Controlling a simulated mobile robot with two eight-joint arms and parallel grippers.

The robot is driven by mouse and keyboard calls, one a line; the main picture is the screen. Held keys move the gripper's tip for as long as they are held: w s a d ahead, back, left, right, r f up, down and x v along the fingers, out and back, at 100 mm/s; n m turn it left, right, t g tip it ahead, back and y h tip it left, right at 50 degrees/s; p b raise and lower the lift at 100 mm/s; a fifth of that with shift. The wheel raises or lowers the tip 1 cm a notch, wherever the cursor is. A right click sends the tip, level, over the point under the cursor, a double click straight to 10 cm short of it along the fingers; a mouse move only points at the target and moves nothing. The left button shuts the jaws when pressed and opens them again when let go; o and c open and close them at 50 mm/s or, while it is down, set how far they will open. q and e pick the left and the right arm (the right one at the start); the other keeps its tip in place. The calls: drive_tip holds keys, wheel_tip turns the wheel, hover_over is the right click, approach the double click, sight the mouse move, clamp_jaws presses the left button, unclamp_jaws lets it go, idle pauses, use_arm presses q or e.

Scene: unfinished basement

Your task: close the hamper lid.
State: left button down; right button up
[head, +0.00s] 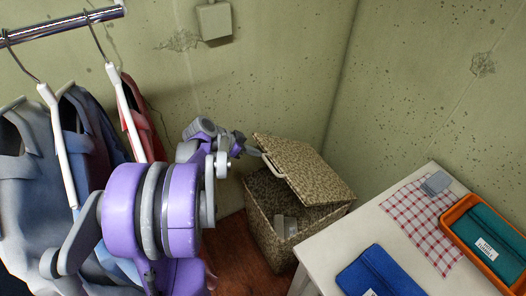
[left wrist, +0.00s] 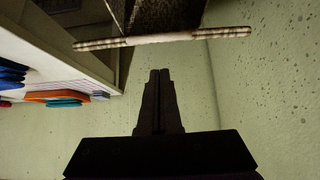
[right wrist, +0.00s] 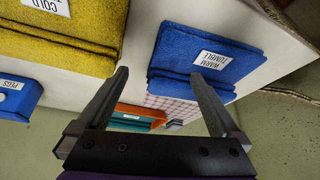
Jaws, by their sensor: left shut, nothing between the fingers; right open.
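The hamper (head: 262,228) is a speckled tan wicker box in the corner by the wall. Its lid (head: 312,168) is partly raised and tilted, with a dark gap beneath it and a pale handle or edge strip at its left. Small light items show inside. My left gripper (head: 250,149) is shut and empty, close to the lid's upper left edge; contact is unclear. In the left wrist view, the shut fingers (left wrist: 160,72) point at a pale strip of the hamper, seemingly the lid's edge (left wrist: 165,38). My right gripper (right wrist: 158,72) is open and empty near the table.
A white table (head: 335,245) stands right of the hamper, holding a blue folded cloth (head: 380,274), a checked cloth (head: 415,208) and an orange tray (head: 456,222) with a teal cloth. Clothes (head: 50,180) hang from a rail (head: 65,26) at left. The right wrist view shows a yellow cloth (right wrist: 60,40).

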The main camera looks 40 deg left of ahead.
use_arm(q)
drive_tip(key=w+d+r+g+p, duration=0.1)
drive_tip(key=w+r+g+p, duration=0.15)
drive_tip(key=w+r, duration=0.2)
drive_tip(key=y, duration=0.1)
hover_over(277, 164)
drive_tip(key=shift+g, duration=0.25)
wheel_tip(277, 164, down, 8)
drive_tip(key=shift+r+b, duration=0.1)
drive_tip(key=shift+b, duration=0.3)
drive_tip(key=s+f, duration=0.1)
drive_tip(key=s+a+f, duration=0.1)
drive_tip(key=f, duration=0.1)
drive_tip(key=shift+s+f, duration=0.2)
drive_tip(key=shift+s, duration=0.1)
use_arm(e)
drive_tip(key=r, duration=0.1)
drive_tip(key=w+r, duration=0.1)
drive_tip(key=r, duration=0.1)
